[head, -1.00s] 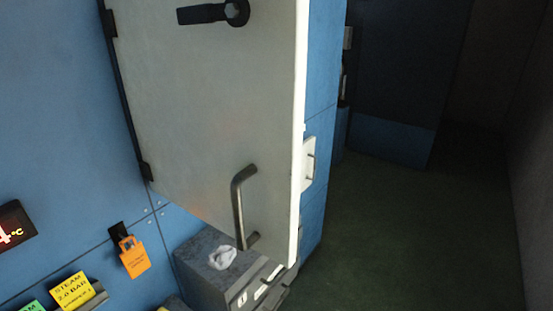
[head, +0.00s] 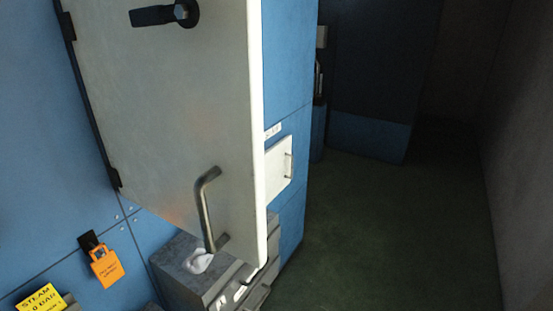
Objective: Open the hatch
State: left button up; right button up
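The hatch (head: 165,110) is a large pale grey door, hinged along its left side on a blue wall. It stands swung out from the wall, with its free right edge towards me. A black latch lever with a round hub (head: 165,14) is near its top. A bent metal bar handle (head: 207,210) is near its lower right. Neither of my grippers is in the head view, and nothing touches the handle. What lies behind the hatch is hidden.
A grey box (head: 180,266) with a crumpled white cloth (head: 198,261) sits below the hatch. An orange padlock tag (head: 104,266) and a yellow steam label (head: 41,299) are at lower left. A small white panel (head: 279,164) is on the blue cabinet. Green floor (head: 380,230) is clear at right.

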aim_at(279, 161)
jog(key=i+l+u, duration=0.25)
jog(key=l, duration=0.35)
jog(key=i+l+u, duration=0.25)
jog(key=l, duration=0.4)
jog(key=i+l+u, duration=0.5)
jog(key=i+l, duration=0.2)
jog(key=i+l+u, duration=0.35)
jog(key=l, duration=0.35)
jog(key=i+l+u, duration=0.15)
jog(key=i+l, duration=0.15)
jog(key=i+l+u, duration=0.2)
jog(key=l, duration=0.25)
jog(key=i+l+u, duration=0.1)
jog(key=i, duration=0.05)
